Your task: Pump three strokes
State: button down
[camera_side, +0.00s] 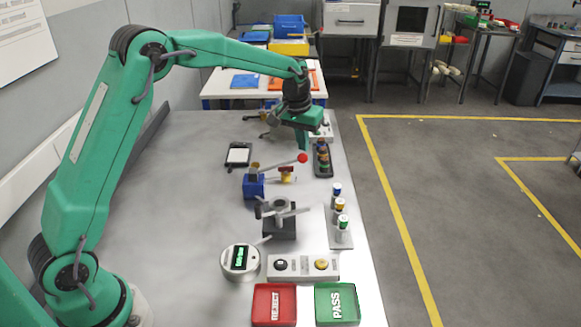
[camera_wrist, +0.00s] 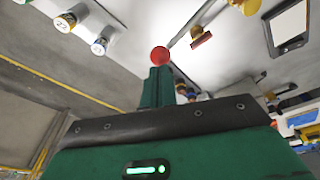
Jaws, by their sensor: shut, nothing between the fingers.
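A blue pump body (camera_side: 253,187) stands on the grey bench. Its long lever slopes up to the right and ends in a red ball knob (camera_side: 302,158). The knob also shows in the wrist view (camera_wrist: 160,56), just past the fingertips, with the thin lever behind it. My gripper (camera_side: 303,146) is shut and empty, pointing down just above the knob. In the wrist view its green fingers (camera_wrist: 157,82) are together, close to the knob. Whether the tips touch the knob I cannot tell.
A black tray (camera_side: 323,172) with small parts lies right of the knob. A rack of small cylinders (camera_side: 341,238), a grey fixture (camera_side: 279,228), a round gauge (camera_side: 240,261), a button box (camera_side: 303,268), a red tray (camera_side: 258,308) and a green tray (camera_side: 352,308) are nearer. The bench's left is clear.

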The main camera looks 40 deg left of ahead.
aim_at(302, 154)
jog(key=shift+f, duration=3.45)
jog(key=shift+r, duration=5.25)
